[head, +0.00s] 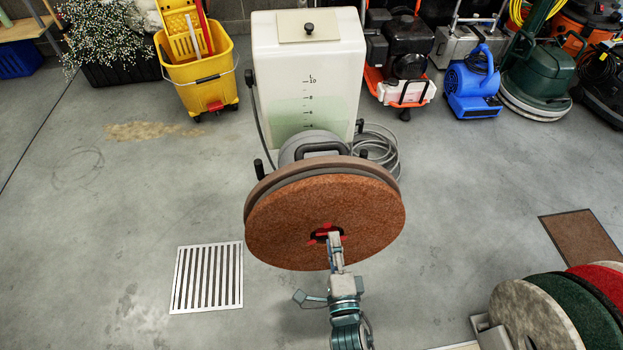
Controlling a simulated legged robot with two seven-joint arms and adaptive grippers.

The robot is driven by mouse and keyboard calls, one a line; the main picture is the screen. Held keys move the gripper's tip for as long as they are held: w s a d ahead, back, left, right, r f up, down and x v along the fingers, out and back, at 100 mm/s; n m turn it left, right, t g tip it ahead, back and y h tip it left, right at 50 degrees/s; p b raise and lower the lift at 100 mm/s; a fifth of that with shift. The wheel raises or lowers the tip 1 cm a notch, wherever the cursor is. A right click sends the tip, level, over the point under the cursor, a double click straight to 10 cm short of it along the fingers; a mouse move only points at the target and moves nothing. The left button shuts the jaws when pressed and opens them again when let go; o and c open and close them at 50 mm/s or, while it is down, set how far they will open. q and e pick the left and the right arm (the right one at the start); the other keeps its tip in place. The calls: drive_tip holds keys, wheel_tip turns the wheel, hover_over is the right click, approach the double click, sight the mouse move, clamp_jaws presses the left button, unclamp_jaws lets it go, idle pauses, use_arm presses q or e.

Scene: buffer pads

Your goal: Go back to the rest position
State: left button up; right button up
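A round reddish-brown pad (290,225) sits on the tilted disc head of a floor machine, facing me, in the middle of the head view. A red centre piece with a dark opening (318,234) shows in the pad's middle. My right gripper (335,240) comes up from the bottom and overlaps this centre in the picture. I cannot tell whether it touches the pad or stands in front of it. Its fingers are too small and end-on to show whether they are open or shut. My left gripper is not in view.
A white tank (262,60) stands behind the pad. A yellow mop bucket (200,85) is at upper left, a blue blower (473,85) and other machines at upper right. Several round pads (535,315) stand at lower right. A floor grate (207,278) lies left; the left floor is open.

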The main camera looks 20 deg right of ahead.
drive_tip(key=s+a+f+g, duration=0.1)
drive_tip(key=s+f, duration=0.2)
drive_tip(key=f, duration=0.3)
drive_tip(key=shift+s+a+f+y, duration=0.15)
drive_tip(key=shift+s+f+y, duration=0.05)
drive_tip(key=shift+f+y, duration=0.1)
drive_tip(key=x, duration=0.9)
drive_tip(key=shift+w, duration=0.2)
drive_tip(key=shift+s+d+f+n, duration=0.1)
drive_tip(key=shift+n, duration=0.7)
drive_tip(key=shift+s+d+f+n, duration=0.1)
drive_tip(key=shift+n, duration=0.7)
